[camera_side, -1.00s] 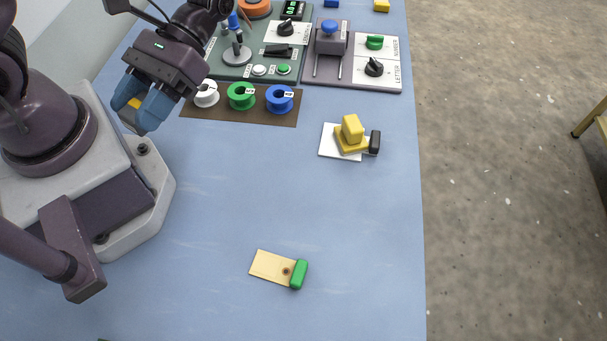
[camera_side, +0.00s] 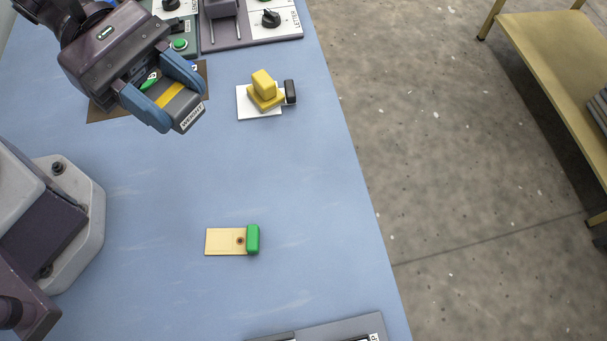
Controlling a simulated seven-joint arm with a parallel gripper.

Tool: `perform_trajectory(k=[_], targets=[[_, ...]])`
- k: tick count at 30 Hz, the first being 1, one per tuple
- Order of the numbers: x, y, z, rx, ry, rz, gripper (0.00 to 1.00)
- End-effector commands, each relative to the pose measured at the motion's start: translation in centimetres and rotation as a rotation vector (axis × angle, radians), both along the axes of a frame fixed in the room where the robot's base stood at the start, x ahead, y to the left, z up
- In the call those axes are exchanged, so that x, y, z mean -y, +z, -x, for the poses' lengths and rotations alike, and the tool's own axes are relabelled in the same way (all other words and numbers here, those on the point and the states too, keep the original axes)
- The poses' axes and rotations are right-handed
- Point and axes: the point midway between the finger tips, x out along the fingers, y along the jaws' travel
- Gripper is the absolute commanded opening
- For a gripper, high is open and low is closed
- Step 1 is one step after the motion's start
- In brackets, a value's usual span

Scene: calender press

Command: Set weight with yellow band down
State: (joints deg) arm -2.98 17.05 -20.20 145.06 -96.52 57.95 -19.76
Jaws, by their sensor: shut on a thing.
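The weight with the yellow band (camera_side: 179,108) is a dark grey block with a white label reading "WEIGHT" on its end. My gripper (camera_side: 180,105) is shut on it, with a blue finger on each side. The yellow band shows between the fingers. The underside of the weight is hidden.
A tan tag with a green block (camera_side: 252,239) lies at mid-table. A yellow stamp-like piece (camera_side: 265,91) stands on a white sheet beside a small black block (camera_side: 290,92). Control panels (camera_side: 252,25) line the back. The table between is clear.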

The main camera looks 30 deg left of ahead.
Motion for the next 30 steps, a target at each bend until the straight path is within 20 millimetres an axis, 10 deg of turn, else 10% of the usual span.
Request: perform_trajectory(k=[20, 30], targets=[[0.2, -9.4, -0.1, 0.002, -0.005, 0.002, 0.01], [5.1, -12.6, -4.9, 0.005, -0.009, 0.004, 0.01]])
